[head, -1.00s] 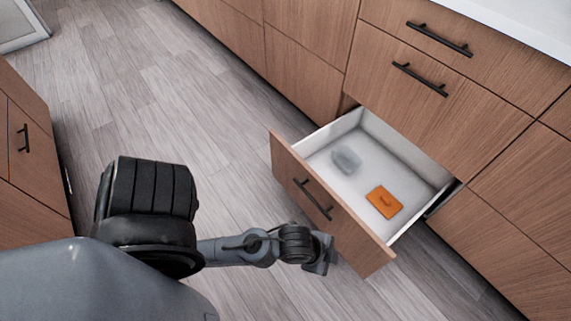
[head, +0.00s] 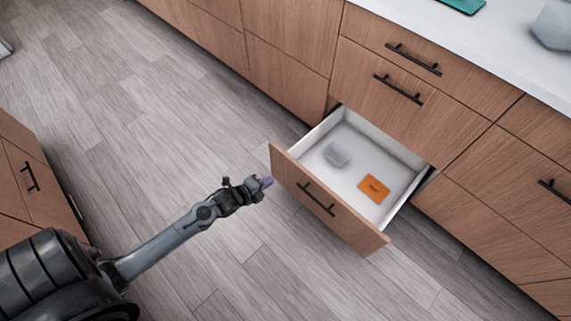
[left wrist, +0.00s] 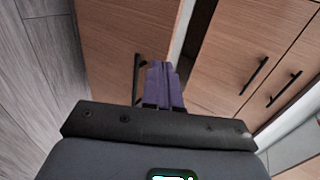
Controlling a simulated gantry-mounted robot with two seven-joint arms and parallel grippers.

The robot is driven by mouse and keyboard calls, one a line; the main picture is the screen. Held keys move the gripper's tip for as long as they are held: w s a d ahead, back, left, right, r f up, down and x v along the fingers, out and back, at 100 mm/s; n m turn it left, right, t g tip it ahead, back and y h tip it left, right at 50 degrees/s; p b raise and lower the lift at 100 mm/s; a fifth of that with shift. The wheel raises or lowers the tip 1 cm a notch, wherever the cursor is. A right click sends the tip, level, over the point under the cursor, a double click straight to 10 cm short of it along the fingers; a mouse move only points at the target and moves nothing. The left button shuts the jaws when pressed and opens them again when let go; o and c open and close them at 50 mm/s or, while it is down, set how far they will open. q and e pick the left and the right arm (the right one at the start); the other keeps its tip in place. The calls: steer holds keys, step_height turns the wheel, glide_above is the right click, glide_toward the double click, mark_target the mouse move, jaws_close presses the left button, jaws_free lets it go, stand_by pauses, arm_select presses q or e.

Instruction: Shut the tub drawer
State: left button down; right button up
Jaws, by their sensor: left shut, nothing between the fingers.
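The tub drawer (head: 330,205) is the bottom drawer and stands pulled out, with a wood front, white inside and a black bar handle (head: 317,199). A grey translucent tub (head: 337,154) and an orange flat lid-like piece (head: 374,188) lie inside it. My left gripper (head: 266,182) is shut and empty, at the left end of the drawer front on its outer side. Contact with the front cannot be told. In the left wrist view the purple fingers (left wrist: 160,80) are together, beside the drawer handle (left wrist: 138,78). My right gripper is not in view.
Closed drawers with black handles (head: 398,90) stand above the open one, under a white counter (head: 480,40). A teal item (head: 464,4) and a grey object (head: 553,27) are on the counter. Another cabinet (head: 32,185) stands at the left. The wood floor between is clear.

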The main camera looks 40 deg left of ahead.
arm_select(q)
step_height(320, 180, down, 3)
steer(key=w+b, duration=0.3)
steer(key=b, duration=0.4)
glide_toward(295, 165)
steer(key=w+f, duration=0.4)
steer(key=shift+w+r+b, duration=0.1)
steer(key=shift+w+b, duration=0.3)
steer(key=shift+w, duration=0.2)
steer(key=shift+w+d+r, duration=0.1)
steer(key=shift+w, duration=0.15)
